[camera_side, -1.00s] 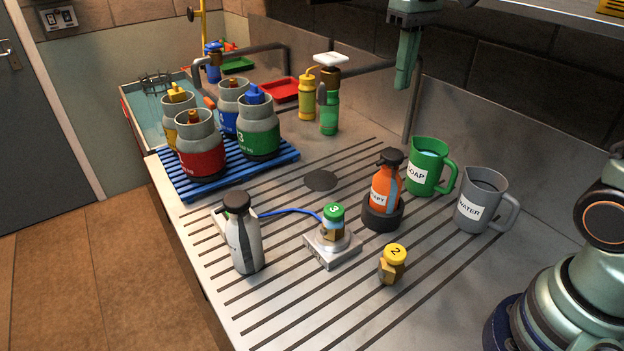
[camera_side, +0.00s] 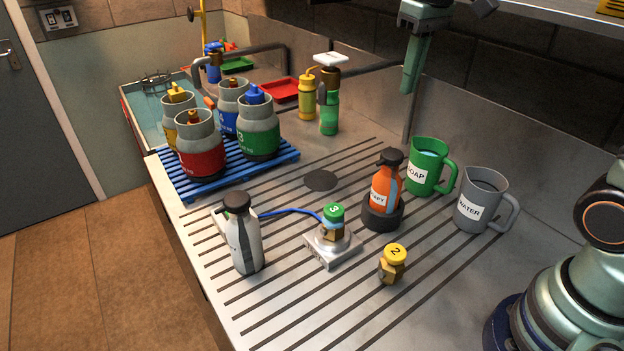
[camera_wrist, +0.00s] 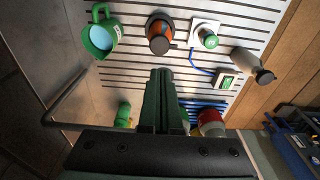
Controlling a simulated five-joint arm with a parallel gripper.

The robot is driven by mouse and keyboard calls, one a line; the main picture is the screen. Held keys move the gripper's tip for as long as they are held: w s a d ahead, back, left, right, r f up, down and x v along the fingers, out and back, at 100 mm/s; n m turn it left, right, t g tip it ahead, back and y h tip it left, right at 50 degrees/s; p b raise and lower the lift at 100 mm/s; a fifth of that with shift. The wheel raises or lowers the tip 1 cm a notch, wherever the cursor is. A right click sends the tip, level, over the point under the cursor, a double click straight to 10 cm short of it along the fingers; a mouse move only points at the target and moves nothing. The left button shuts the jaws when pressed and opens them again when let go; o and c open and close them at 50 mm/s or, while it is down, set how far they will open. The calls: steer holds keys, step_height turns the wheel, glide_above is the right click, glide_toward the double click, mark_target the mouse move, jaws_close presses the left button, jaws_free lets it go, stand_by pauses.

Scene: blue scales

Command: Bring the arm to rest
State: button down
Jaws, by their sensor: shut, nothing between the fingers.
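My gripper (camera_side: 412,68) hangs high at the top of the side view, pointing down, above the back of the steel counter (camera_side: 290,230). Its fingers are shut together with nothing between them. In the wrist view the shut fingers (camera_wrist: 160,95) show over the slotted counter, clear of all objects. The counter's near edge and the arm's upper links are partly out of the side view.
A green soap jug (camera_side: 428,168), grey water jug (camera_side: 480,200), orange bottle (camera_side: 386,190), white bottle (camera_side: 243,235), scale (camera_side: 332,247) with a green-capped fitting, and yellow-capped fitting (camera_side: 393,265) stand on the counter. Canisters (camera_side: 200,145) stand on a blue rack (camera_side: 170,182).

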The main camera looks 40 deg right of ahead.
steer(key=s+f+t, duration=0.4)
steer(key=s+f, duration=0.1)
steer(key=s, duration=0.3)
steer(key=shift+s+a+f, duration=0.2)
steer(key=shift+a, duration=0.2)
stand_by(0.5)
